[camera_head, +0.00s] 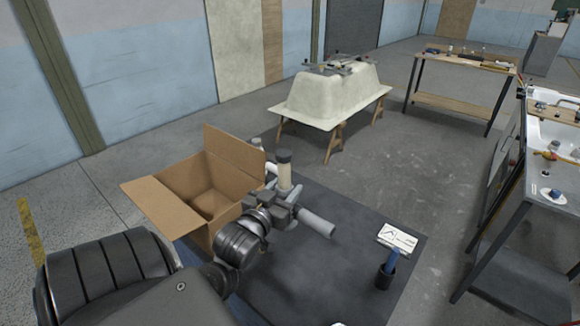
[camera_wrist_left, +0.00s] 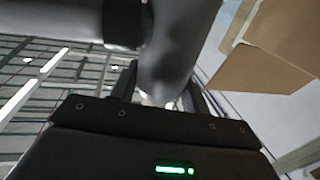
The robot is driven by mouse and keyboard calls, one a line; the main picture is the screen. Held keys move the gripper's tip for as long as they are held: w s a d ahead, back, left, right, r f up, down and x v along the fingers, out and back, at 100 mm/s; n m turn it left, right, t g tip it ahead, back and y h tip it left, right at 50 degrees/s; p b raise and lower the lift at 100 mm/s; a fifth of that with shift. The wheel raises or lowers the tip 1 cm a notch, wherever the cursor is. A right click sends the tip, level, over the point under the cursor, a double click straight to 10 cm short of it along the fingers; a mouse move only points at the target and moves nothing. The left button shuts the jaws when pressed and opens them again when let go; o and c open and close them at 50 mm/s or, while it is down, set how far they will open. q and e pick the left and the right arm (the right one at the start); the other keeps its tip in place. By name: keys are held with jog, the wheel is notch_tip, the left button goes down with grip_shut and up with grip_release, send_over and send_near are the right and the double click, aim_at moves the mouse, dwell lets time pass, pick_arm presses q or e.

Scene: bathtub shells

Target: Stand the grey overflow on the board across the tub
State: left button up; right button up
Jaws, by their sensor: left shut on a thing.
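The grey overflow (camera_head: 316,222) is a pipe fitting with several branches. In the left wrist view, the grey pipe (camera_wrist_left: 170,65) fills the space between the fingers, close to the camera. The white tub (camera_head: 544,127) is at the right edge, with a wooden board (camera_head: 562,112) across it. The overflow is well apart from the board. My right gripper is not in view.
An open cardboard box (camera_head: 160,205) stands left of my gripper. An upturned tub shell (camera_head: 330,92) and a workbench (camera_head: 465,62) stand farther back.

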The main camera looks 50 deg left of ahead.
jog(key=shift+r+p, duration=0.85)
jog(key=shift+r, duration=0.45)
